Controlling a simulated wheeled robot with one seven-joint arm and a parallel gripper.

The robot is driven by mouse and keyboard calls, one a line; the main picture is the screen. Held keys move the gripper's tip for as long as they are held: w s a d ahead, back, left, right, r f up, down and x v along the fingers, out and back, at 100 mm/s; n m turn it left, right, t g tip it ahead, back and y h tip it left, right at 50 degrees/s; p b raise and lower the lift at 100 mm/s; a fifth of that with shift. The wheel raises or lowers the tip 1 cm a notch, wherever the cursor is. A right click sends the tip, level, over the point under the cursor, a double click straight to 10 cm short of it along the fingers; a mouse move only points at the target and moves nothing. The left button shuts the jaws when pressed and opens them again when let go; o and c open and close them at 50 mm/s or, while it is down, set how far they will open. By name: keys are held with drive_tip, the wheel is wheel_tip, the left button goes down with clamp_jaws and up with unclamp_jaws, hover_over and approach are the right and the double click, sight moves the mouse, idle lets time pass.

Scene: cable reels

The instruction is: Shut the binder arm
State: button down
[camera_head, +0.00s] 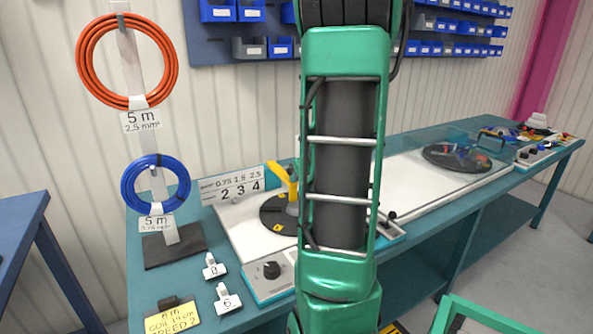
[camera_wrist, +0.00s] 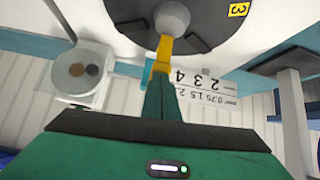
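The binder arm is a yellow bent bar (camera_head: 284,182) over a dark round reel plate (camera_head: 272,216) on the white-topped machine. In the wrist view the yellow bar (camera_wrist: 163,52) runs from a grey rounded post (camera_wrist: 172,18) on the dark plate (camera_wrist: 128,12) down to the fingertips. My gripper (camera_wrist: 158,84) points at it, with its dark green fingers close together. The fingertips overlap the yellow bar's end in the picture; I cannot tell whether they touch it. In the head view my own arm hides the gripper.
A card with numbers (camera_head: 238,188) stands behind the plate. A rack with orange (camera_head: 78,62) and blue (camera_head: 127,188) cable coils stands at left. A control box with a black knob (camera_head: 271,270) is in front. Another dark reel plate (camera_head: 456,157) lies farther right.

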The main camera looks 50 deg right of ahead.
drive_tip(key=shift+w+a+r, duration=0.1)
drive_tip(key=shift+w+r, duration=0.25)
drive_tip(key=shift+w, duration=0.1)
drive_tip(key=r, duration=0.3)
drive_tip(key=shift+s+a+r, duration=0.2)
drive_tip(key=shift+a+r, duration=0.15)
drive_tip(key=s+a+f, duration=0.3)
drive_tip(key=s+f, duration=0.2)
drive_tip(key=s, duration=0.4)
drive_tip(key=w+d+r+m+y, duration=0.1)
drive_tip(key=w+d+r+m, duration=0.25)
drive_tip(key=r, duration=0.55)
drive_tip(key=w+d+r+m, duration=0.2)
drive_tip(key=d+r+m, duration=0.15)
drive_tip(key=r, duration=0.45)
drive_tip(key=shift+n, duration=0.5)
drive_tip(key=shift+w+f, duration=1.1)
drive_tip(key=shift+f, duration=0.45)
drive_tip(key=shift+w+f, duration=1.05)
drive_tip(key=shift+f, duration=0.55)
drive_tip(key=shift+w+f, duration=1.1)
drive_tip(key=shift+f, duration=0.45)
